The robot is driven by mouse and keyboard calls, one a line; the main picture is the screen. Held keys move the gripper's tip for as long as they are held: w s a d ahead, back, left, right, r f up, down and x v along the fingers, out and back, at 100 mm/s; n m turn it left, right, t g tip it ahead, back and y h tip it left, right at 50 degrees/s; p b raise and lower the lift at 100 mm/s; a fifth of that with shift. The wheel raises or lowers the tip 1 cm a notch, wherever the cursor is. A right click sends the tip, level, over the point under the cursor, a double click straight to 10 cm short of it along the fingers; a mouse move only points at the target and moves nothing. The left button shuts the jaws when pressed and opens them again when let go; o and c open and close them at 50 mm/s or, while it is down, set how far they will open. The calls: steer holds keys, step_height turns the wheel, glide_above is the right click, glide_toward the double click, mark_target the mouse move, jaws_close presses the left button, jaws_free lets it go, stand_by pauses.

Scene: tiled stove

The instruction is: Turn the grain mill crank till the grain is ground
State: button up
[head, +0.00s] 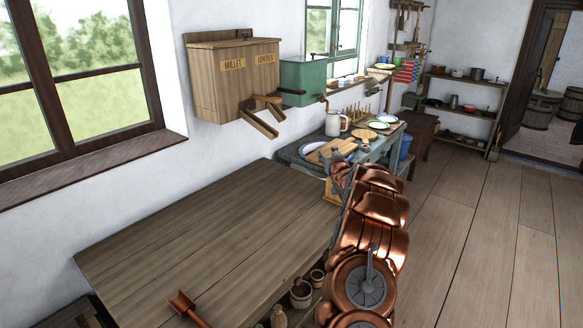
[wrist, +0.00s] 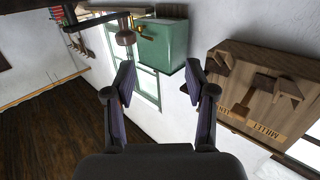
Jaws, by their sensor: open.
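The mill crank shows upside down at the top of the wrist view as a dark bar (wrist: 92,20) with a brown wooden knob (wrist: 125,36). My gripper (wrist: 158,80) is open, with its two fingers wide apart and nothing between them. The knob lies beyond the left fingertip in that view, apart from it. In the head view a small wooden box (head: 332,192), likely the mill's body, stands at the table's far right end. My copper arm reaches there and hides most of it and the crank. No grain can be seen.
The wooden table (head: 200,230) is mostly bare. A wall bin marked millet and lentils (head: 222,88) and a green tank (head: 305,80) with a tap hang behind it. A blue bench (head: 385,145) beyond holds a white jug (head: 333,123) and plates. Floor is clear at right.

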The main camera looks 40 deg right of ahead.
steer(key=a+r+g+y, duration=0.1)
steer(key=a+g+y, duration=0.2)
steer(key=a, duration=1.4)
steer(key=shift+s+a+r+n, duration=0.25)
steer(key=shift+a+n, duration=0.05)
steer(key=shift+n, duration=0.1)
